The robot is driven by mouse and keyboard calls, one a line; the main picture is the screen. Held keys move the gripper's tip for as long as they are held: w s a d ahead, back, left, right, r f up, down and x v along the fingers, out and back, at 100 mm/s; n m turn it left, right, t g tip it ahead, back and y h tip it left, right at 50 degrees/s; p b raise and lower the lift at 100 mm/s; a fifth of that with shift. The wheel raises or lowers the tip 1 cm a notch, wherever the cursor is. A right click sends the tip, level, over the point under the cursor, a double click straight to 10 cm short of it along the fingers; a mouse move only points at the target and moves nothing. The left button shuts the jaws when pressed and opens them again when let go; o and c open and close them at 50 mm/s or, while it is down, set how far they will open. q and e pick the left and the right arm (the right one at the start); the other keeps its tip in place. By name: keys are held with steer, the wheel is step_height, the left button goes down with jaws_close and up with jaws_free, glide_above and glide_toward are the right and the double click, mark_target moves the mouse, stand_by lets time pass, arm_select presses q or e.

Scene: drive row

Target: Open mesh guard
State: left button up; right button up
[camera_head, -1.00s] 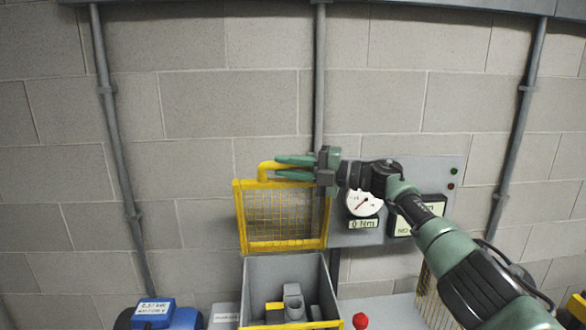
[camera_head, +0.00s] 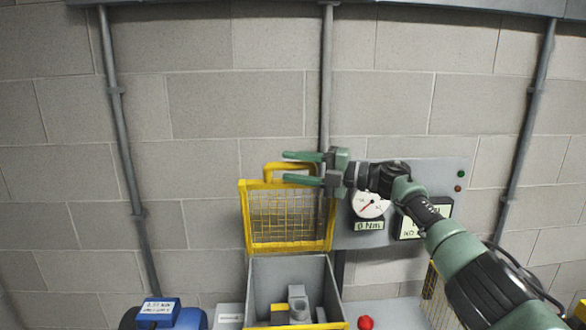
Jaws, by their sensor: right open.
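The yellow mesh guard (camera_head: 285,221) stands upright above the back edge of a grey box (camera_head: 262,278), so the box's top is uncovered. The guard's yellow handle (camera_head: 277,167) is at its top edge. My right gripper (camera_head: 299,168) comes in from the right with its green fingers open and pointing left. The fingers are at the handle's height and overlap its right part in the picture; I cannot tell whether they touch it. My left gripper is not in view.
Inside the box are a grey fitting (camera_head: 298,303) and a yellow block (camera_head: 280,314). Behind my right arm are a dial gauge (camera_head: 371,205) and a grey panel. A red knob (camera_head: 365,322) is right of the box, a blue object (camera_head: 158,312) left.

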steer(key=b+v, duration=0.1)
steer(key=v, duration=0.2)
steer(key=b+v, duration=0.2)
steer(key=v, duration=0.1)
steer(key=shift+d+f, duration=0.2)
steer(key=shift+d, duration=0.1)
steer(key=shift+s+d+r, duration=0.15)
steer(key=shift+s+d, duration=0.1)
steer(key=shift+d, duration=0.15)
